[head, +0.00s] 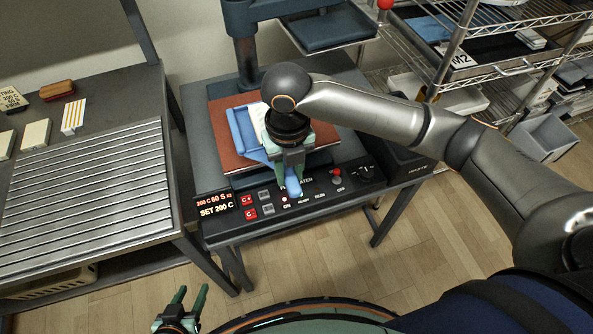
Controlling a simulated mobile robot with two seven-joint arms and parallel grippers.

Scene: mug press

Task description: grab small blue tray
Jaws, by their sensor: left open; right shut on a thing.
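The small blue tray (243,134) lies over the reddish-brown pad of the press, tilted in the picture, with its left wall and front edge showing. A blue tab, apparently its handle, sticks out toward the control panel. My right gripper (290,168) points down from above and is shut on this blue handle part. The gripper and wrist hide the tray's right side and much of its middle. My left gripper (192,291) is open and empty at the bottom, in front of the press table and well away from the tray.
The press's raised dark plate (330,30) hangs behind the tray. The control panel (300,195) lies just in front of the pad. A slatted metal bench (88,185) stands at the left, with small blocks behind. Wire shelving (480,50) stands at the right.

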